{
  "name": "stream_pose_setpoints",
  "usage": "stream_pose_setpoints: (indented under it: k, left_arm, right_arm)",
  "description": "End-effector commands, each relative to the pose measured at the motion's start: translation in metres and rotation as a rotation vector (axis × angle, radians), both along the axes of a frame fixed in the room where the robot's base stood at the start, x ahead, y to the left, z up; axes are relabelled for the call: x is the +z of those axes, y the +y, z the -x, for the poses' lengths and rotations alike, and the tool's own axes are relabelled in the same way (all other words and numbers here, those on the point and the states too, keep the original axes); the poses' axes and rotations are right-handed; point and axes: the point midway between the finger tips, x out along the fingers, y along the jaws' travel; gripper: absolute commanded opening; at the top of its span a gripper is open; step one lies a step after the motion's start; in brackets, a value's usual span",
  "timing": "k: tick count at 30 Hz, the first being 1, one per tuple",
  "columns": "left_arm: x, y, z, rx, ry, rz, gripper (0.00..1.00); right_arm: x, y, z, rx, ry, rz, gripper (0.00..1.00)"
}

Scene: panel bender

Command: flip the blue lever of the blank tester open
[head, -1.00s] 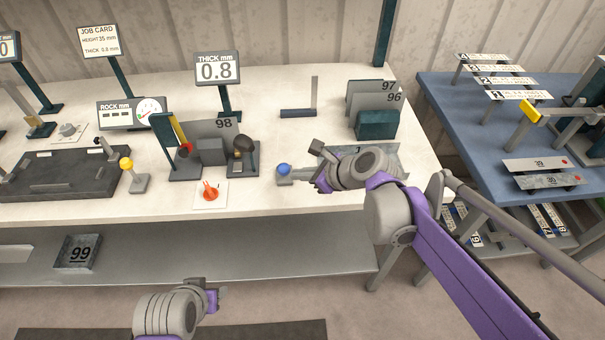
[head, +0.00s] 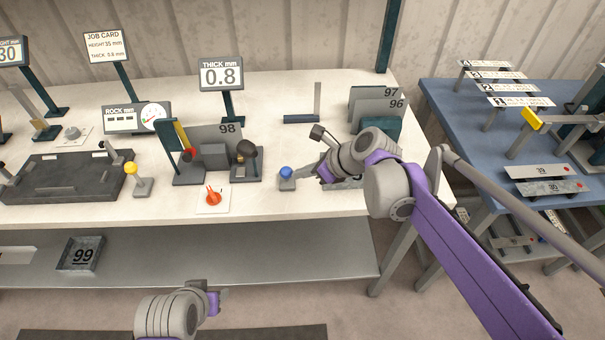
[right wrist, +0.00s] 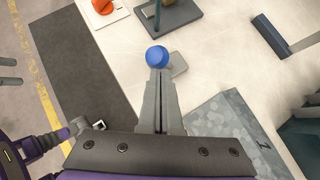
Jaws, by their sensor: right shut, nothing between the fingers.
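The blue lever's round knob (head: 286,172) stands on a small grey base (head: 287,185) near the front edge of the white table. My right gripper (head: 303,174) comes in from the right, low over the table, with its tips close beside the knob. In the right wrist view, the shut, empty fingers (right wrist: 159,88) point at the blue knob (right wrist: 157,56), which shows right at their tips; I cannot tell whether they touch. The knob's stem is mostly hidden there. My left gripper (head: 214,298) is low in front of the table, and its jaws are too small to read.
An orange knob on a white card (head: 213,197) lies left of the lever. A thickness display (head: 221,75) reads 0.8 behind. A mottled metal plate (right wrist: 228,122) lies right of the fingers. A yellow-knobbed lever (head: 131,168) stands farther left. White table is clear behind the blue lever.

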Motion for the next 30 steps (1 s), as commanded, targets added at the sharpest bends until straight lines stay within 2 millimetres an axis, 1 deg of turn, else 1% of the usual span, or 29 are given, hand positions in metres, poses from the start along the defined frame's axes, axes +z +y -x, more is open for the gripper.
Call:
stream_pose_setpoints:
  k: [5, 12, 18, 23, 30]
  left_arm:
    - [0.006, 0.0, -0.001, 0.0, -0.003, 0.0, 0.5]
    - [0.014, 0.0, -0.004, 0.0, -0.007, 0.0, 0.5]
    - [0.021, 0.0, -0.006, 0.0, -0.011, 0.0, 0.5]
    - [0.024, 0.0, -0.006, 0.0, -0.012, 0.0, 0.5]
    - [0.023, 0.0, -0.006, 0.0, -0.012, 0.0, 0.5]
  right_arm:
    - [0.007, 0.0, -0.013, -0.001, 0.107, 0.0, 0.0]
    - [0.014, 0.0, -0.036, -0.001, 0.33, 0.0, 0.0]
    - [0.016, 0.0, -0.054, -0.001, 0.517, 0.0, 0.0]
    - [0.014, 0.0, -0.064, 0.0, 0.653, 0.0, 0.0]
    - [0.013, 0.0, -0.066, -0.001, 0.648, 0.0, 0.0]
